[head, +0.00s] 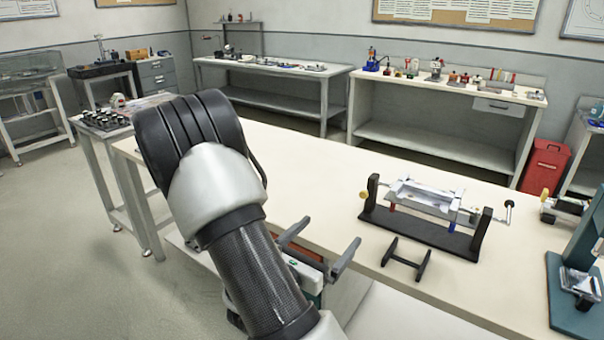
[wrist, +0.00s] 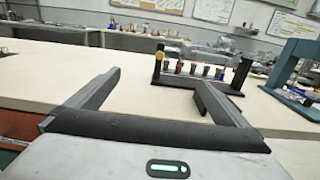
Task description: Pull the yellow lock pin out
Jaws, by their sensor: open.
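The yellow lock pin (head: 363,194) shows as a small yellow knob at the left upright of a fixture with a metal cradle (head: 428,197) on a black base (head: 420,230). In the wrist view the yellow knob (wrist: 159,56) lies beyond and between my fingertips; its shaft is hidden. My gripper (head: 320,243) is open and empty at the table's near edge, left of the fixture and apart from it. In the wrist view my gripper (wrist: 157,78) has its two fingers spread wide.
A small black H-shaped stand (head: 405,259) lies in front of the fixture. A crank handle (head: 508,206) sticks out at the fixture's right. A teal press (head: 578,290) stands at the far right. The pale tabletop (head: 300,170) left of the fixture is clear.

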